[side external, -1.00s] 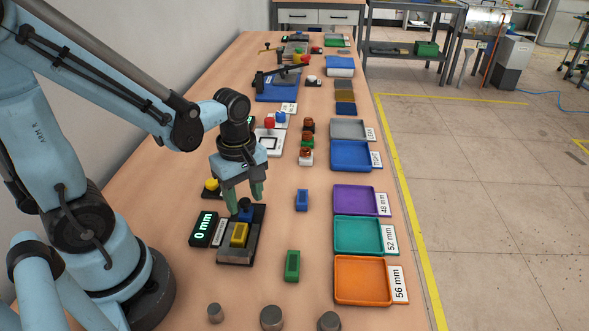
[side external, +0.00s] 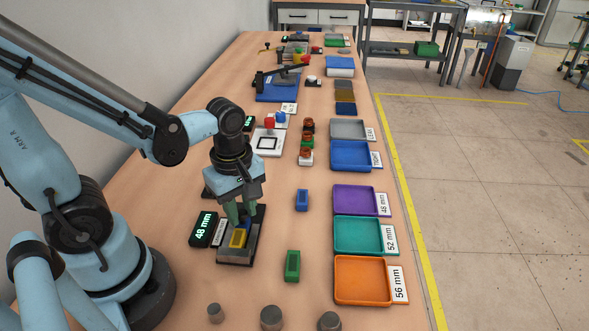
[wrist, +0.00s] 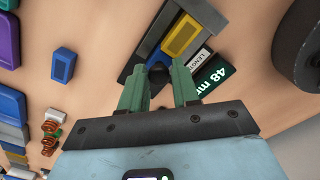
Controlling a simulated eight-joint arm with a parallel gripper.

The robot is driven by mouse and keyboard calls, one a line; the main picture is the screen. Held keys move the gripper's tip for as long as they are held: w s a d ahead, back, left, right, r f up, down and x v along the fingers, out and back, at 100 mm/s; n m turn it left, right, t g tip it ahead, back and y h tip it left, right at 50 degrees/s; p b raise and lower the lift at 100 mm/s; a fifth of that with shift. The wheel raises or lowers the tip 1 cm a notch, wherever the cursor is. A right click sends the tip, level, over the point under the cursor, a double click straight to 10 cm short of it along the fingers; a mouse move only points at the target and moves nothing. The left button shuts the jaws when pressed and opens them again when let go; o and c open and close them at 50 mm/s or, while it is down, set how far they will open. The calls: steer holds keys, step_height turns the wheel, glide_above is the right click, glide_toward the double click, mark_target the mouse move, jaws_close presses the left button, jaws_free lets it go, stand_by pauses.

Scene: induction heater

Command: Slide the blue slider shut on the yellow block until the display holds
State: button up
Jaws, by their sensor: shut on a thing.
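The yellow block (side external: 238,239) sits in the dark gauge bed (side external: 236,259). The blue slider (side external: 248,225) is right behind it, close against the block; whether they touch is hard to tell. The slider also shows in the wrist view (wrist: 157,57), partly hidden, beside the yellow block (wrist: 182,36). My gripper (side external: 238,215) is low over the slider. In the wrist view my gripper (wrist: 159,80) has its green fingers on either side of the dark knob (wrist: 158,72), shut on it. The display (side external: 203,229) reads 48 mm.
Purple (side external: 355,200), teal (side external: 357,236) and orange (side external: 362,280) trays, labelled 48, 52 and 56 mm, stand to the right. A blue block (side external: 302,200) and a green block (side external: 292,266) lie on the open table between. Grey metal cylinders (side external: 271,317) stand in front.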

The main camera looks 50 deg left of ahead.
mark_target(240, 215)
steer(key=shift+s+d, duration=0.1)
steer(key=shift+s, duration=0.2)
steer(key=o, duration=0.7)
steer(key=shift+w, duration=0.1)
step_height(240, 215, up, 12)
stand_by(0.4)
